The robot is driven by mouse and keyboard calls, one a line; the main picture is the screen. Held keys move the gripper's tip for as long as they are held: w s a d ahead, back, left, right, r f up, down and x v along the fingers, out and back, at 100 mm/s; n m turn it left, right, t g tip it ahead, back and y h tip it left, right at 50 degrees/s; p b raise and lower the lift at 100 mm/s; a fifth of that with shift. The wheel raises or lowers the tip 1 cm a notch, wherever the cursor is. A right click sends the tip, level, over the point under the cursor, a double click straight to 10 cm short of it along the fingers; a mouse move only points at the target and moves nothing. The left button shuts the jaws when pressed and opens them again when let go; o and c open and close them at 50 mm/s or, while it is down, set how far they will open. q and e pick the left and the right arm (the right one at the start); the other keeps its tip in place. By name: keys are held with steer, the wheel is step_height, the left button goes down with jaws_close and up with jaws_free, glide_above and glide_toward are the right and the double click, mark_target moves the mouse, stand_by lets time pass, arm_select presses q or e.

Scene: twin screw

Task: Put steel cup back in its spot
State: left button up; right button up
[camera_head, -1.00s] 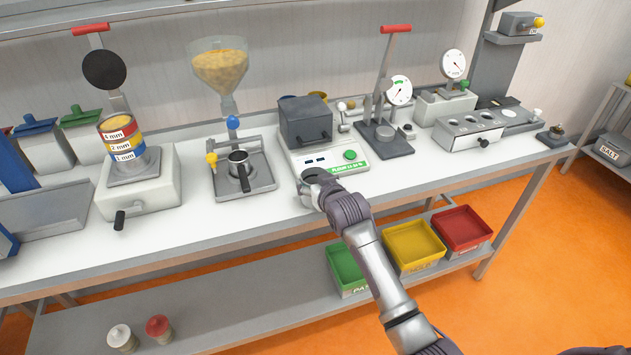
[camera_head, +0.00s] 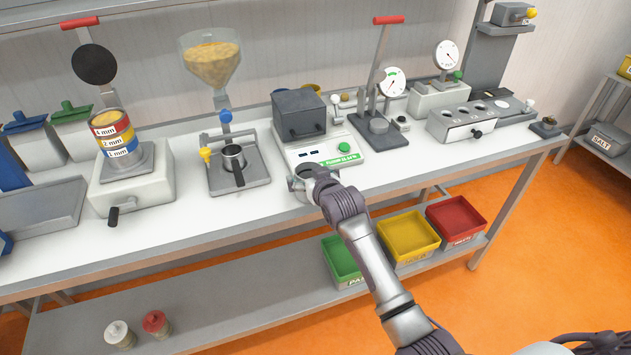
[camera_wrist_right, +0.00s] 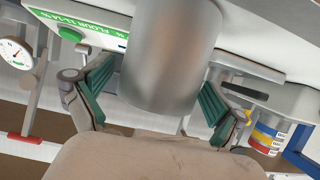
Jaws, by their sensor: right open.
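A steel cup (camera_head: 298,186) stands at the bench's front, before the flour analyser. My right gripper (camera_head: 309,184) is at this cup, and its fingers partly hide it. In the right wrist view the steel cup (camera_wrist_right: 172,55) is a large plain cylinder between the two green-padded fingers of my right gripper (camera_wrist_right: 155,95). The fingers are spread, with a gap visible at least on the right side. Whether the cup's base touches the bench is hard to tell. My left gripper is not in view.
The flour analyser (camera_head: 352,160) is just behind the cup. A small pot with a black handle (camera_head: 233,158) sits on a grey stand to the left. A sieve stack (camera_head: 117,143) stands farther left. Green, yellow and red bins (camera_head: 408,240) are on the lower shelf.

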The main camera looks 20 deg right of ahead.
steer(key=v, duration=1.1)
steer(key=shift+s+b, duration=0.4)
steer(key=s+f+g, duration=0.2)
steer(key=s+f, duration=0.2)
steer(key=f, duration=0.8)
steer(key=s+f+n+g, duration=0.15)
steer(key=s+f, duration=0.25)
steer(key=f, duration=0.8)
steer(key=s+f+m+g, duration=0.1)
steer(key=s+f+g, duration=0.25)
steer(key=f, duration=0.85)
steer(key=s+d+f+g, duration=0.1)
steer(key=s+f+g, duration=0.1)
steer(key=s+f, duration=0.5)
steer(key=s+d+f+n+g, duration=0.1)
steer(key=s+f, duration=0.5)
steer(key=s, duration=1.2)
steer(key=s+d+f+g, duration=0.1)
steer(key=s+f+g, duration=0.1)
steer(key=s+f, duration=0.5)
steer(key=s, duration=0.6)
steer(key=shift+d+f+g, duration=0.15)
steer(key=shift+f+g, duration=0.15)
steer(key=shift+n, duration=0.25)
